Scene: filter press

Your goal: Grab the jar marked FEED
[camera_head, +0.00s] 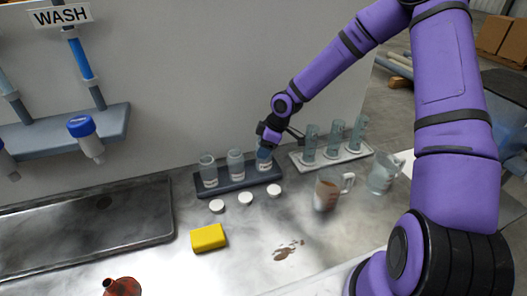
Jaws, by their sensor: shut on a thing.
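Three clear jars with white labels stand in a dark tray (238,187) by the back wall: a left jar (209,172), a middle jar (236,165) and a right jar (264,165). The lettering is too small to read, so I cannot tell which is marked FEED. My gripper (265,151) is at the top of the right jar and shut on it. The fingers and my wrist partly hide that jar's upper part. The jar looks upright and still in or just over the tray.
Three white lids (245,199) lie before the tray. A white rack (333,161) with three cylinders, a brown-filled jug (327,190) and a clear jug (382,175) stand right.

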